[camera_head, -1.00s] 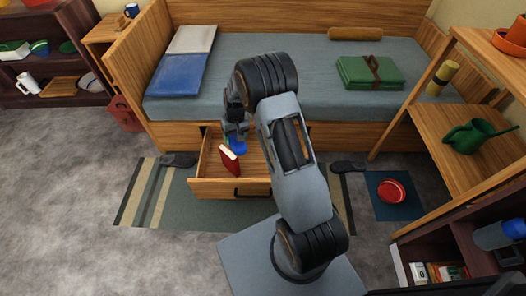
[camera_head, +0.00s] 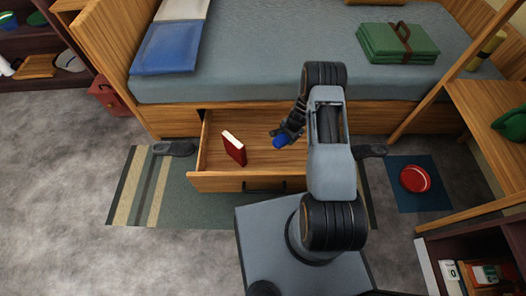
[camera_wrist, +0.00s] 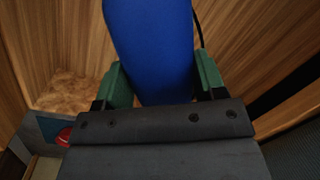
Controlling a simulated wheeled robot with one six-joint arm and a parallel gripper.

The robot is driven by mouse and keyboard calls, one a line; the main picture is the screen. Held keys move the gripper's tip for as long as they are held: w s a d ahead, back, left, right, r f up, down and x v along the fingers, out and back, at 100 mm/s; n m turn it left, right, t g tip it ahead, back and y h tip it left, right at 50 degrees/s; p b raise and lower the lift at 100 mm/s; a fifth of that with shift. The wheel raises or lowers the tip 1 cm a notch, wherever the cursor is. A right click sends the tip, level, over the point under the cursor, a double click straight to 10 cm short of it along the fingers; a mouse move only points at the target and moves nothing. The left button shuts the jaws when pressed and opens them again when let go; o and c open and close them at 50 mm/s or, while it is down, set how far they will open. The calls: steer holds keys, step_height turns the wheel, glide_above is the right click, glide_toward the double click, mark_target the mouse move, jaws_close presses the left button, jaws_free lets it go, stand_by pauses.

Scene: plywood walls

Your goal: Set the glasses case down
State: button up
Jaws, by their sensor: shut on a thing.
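A blue glasses case (camera_head: 281,140) is held by my gripper (camera_head: 287,135) over the open drawer under the bed. In the wrist view the blue case (camera_wrist: 152,45) stands large between the green fingers of my gripper (camera_wrist: 160,85), which are shut on it. The open wooden drawer (camera_head: 222,181) is below and around it. Whether the case touches the drawer floor cannot be told. A red book (camera_head: 235,150) stands upright in the drawer, left of my gripper and apart from it.
Dark slippers lie on both sides of the drawer.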

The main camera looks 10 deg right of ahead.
mark_target(287, 156)
steer(key=f+b, duration=0.1)
steer(key=f, duration=0.2)
steer(key=s+d+f+m+b, duration=0.1)
steer(key=f, duration=0.3)
steer(key=d+f+m+b, duration=0.1)
steer(key=f, duration=0.2)
steer(key=shift+s+f+b, duration=0.3)
steer(key=shift+f+b, duration=1.1)
steer(key=shift+f, duration=1.25)
steer(key=shift+f, duration=0.15)
steer(key=o, duration=1)
steer(key=shift+a, duration=0.1)
steer(key=shift+c, duration=0.2)
